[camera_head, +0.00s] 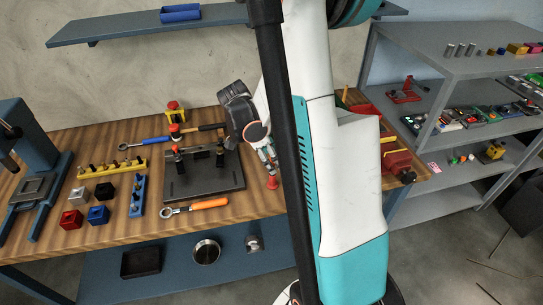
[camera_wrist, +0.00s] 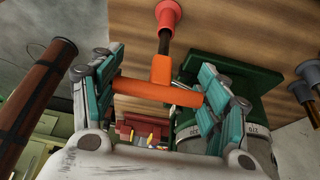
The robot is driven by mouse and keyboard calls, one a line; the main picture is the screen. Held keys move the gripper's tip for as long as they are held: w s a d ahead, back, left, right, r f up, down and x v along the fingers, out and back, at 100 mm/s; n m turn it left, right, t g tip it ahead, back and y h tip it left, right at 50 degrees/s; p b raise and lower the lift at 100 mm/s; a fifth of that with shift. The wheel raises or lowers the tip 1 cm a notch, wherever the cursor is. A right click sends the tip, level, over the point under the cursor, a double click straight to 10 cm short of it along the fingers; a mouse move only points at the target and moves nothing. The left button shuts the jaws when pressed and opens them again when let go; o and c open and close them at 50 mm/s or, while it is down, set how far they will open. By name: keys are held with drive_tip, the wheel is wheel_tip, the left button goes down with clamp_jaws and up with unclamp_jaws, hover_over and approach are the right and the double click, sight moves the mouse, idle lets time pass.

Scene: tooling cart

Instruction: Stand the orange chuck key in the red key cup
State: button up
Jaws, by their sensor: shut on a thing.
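The orange chuck key (camera_wrist: 161,70) has an orange crossbar and a dark shaft. My gripper (camera_wrist: 157,90) is shut on its crossbar, with one teal finger at each end. The shaft points away from my gripper and meets the red key cup (camera_wrist: 168,14); whether its tip is inside or only in line with the cup cannot be told. In the head view, my gripper (camera_head: 267,156) is low over the bench, right above the small red cup (camera_head: 272,183). The key is hard to make out there.
A dark fixture plate (camera_head: 205,188) lies left of the cup, with an orange-handled wrench (camera_head: 208,203) in front. My arm hides part of the bench at right.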

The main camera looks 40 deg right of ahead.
drive_tip(key=shift+f+b, duration=0.75)
idle(1.2)
idle(0.4)
drive_tip(key=o, duration=1.6)
drive_tip(key=shift+o, duration=0.9)
drive_tip(key=shift+r, duration=0.1)
drive_tip(key=shift+r+p, duration=1.9)
drive_tip(key=shift+r, duration=1.05)
